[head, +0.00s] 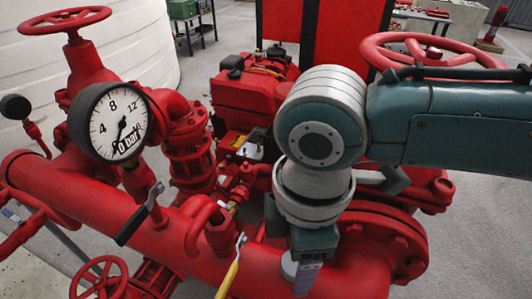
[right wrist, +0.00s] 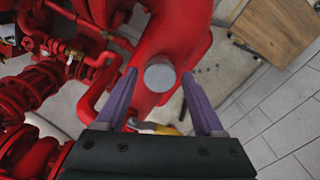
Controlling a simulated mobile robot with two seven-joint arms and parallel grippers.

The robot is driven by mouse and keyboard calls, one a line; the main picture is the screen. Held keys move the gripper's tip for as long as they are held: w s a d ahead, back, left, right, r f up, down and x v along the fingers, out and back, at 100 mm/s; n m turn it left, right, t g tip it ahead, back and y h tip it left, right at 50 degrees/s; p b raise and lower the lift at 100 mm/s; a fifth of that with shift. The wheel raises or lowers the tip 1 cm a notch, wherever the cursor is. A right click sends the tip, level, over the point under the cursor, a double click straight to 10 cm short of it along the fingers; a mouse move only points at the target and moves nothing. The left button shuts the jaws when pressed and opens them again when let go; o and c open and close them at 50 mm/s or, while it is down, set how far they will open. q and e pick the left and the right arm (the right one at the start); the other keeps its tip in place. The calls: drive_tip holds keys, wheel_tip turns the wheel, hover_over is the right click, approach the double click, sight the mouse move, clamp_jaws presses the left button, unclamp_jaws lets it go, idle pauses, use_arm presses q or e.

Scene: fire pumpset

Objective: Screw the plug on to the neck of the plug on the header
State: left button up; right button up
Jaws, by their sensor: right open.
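A grey round plug (right wrist: 160,76) shows end-on on the red header (right wrist: 180,35) in the right wrist view. The neck under it is hidden, so I cannot tell how far it is seated. In the head view the plug (head: 289,268) is partly covered by my right gripper (head: 307,277), above the red header pipe (head: 100,200). My right gripper (right wrist: 160,74) is open, with one purple finger on each side of the plug and visible gaps between. My left gripper is not in view.
A pressure gauge (head: 110,122) and a red handwheel (head: 98,280) stand at the left. A yellow-handled lever (head: 228,278) is close to the left of my right gripper. A large red handwheel (head: 430,50) is behind my right arm. A wooden board (right wrist: 280,38) lies at upper right.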

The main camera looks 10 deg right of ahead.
drive_tip(key=n, duration=0.9)
idle(0.3)
clamp_jaws()
idle(0.4)
